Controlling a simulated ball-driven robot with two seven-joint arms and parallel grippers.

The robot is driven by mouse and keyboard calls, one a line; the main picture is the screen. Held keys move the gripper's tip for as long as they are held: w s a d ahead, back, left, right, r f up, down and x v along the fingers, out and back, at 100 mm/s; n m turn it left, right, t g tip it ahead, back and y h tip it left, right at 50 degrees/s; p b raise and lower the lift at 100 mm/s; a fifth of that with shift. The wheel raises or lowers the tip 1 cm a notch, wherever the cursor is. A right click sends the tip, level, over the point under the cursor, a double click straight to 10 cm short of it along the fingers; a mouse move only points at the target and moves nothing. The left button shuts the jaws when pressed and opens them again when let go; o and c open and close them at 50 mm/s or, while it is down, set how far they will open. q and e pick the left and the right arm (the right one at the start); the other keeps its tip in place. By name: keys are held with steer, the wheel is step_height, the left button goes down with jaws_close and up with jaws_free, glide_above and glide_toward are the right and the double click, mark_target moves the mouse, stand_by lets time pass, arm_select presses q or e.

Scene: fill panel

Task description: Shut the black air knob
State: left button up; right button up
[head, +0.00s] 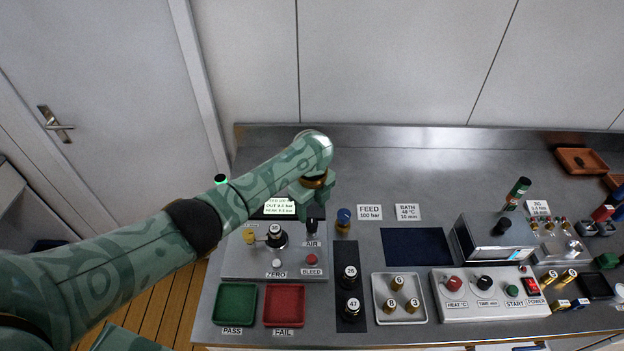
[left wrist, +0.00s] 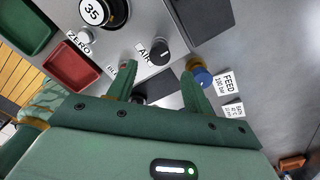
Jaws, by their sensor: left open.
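The black air knob (head: 311,226) stands on the grey fill panel (head: 240,262), beside its AIR label (head: 312,244). In the left wrist view the black knob (left wrist: 160,50) shows its round top, just past my fingertips and roughly in line with the gap between them. My left gripper (head: 312,205) is above the panel's right rear part, close over the knob. Its two green fingers (left wrist: 158,72) are apart with nothing between them, and I see no contact with the knob. My right gripper is not in view.
A blue-topped knob (head: 343,217) stands just right of the air knob. Green (head: 235,303) and red (head: 285,305) trays sit in front. A dark blue mat (head: 416,247) lies empty to the right.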

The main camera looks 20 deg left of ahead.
mark_target(312, 224)
arm_select(q)
step_height(312, 224, up, 10)
steer(key=p, duration=0.3)
steer(key=shift+f, duration=0.2)
